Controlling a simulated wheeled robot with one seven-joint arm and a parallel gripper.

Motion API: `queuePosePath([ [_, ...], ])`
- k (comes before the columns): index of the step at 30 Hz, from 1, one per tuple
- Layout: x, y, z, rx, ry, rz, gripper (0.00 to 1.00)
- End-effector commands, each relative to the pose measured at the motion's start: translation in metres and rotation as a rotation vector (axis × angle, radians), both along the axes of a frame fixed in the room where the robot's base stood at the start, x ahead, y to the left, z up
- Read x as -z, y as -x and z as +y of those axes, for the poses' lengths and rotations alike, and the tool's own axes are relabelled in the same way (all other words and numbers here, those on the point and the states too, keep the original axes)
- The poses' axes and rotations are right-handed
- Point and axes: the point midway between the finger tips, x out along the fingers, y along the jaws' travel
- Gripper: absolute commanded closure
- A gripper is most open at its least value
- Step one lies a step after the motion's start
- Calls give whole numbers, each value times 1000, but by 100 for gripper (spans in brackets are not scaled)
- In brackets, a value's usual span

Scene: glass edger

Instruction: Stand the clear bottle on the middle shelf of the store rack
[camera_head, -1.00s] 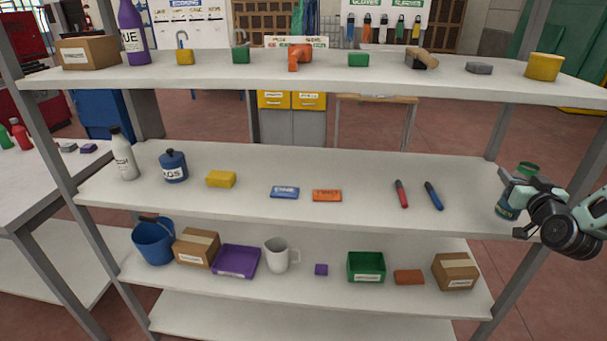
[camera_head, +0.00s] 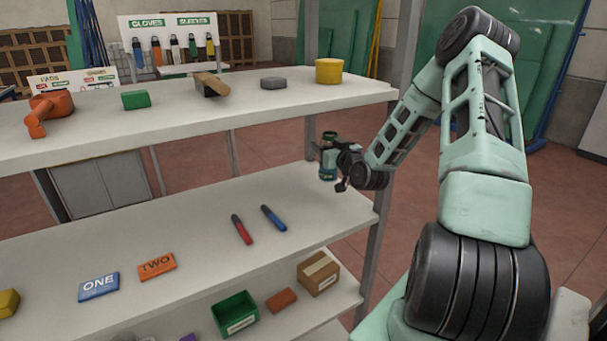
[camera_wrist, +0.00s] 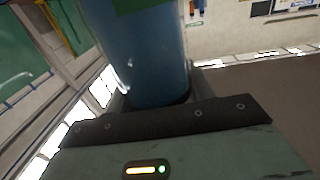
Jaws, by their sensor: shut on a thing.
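In the wrist view the bottle's blue body (camera_wrist: 145,55) fills the space above the dark gripper edge, with green at the top of the picture.
A red marker (camera_head: 242,229) and a blue marker (camera_head: 273,218) lie on the middle shelf left of the bottle. A grey rack post (camera_head: 385,180) stands right of the bottle. The upper shelf (camera_head: 200,122) is overhead.

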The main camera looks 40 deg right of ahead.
Motion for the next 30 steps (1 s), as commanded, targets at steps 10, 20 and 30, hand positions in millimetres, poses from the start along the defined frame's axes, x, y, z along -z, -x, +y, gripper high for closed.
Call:
queuePosePath([
  [10,41,0,0,1,-1,0,82],
  [20,74,0,0,1,-3,-1,82],
  [30,84,0,0,1,2,-2,82],
])
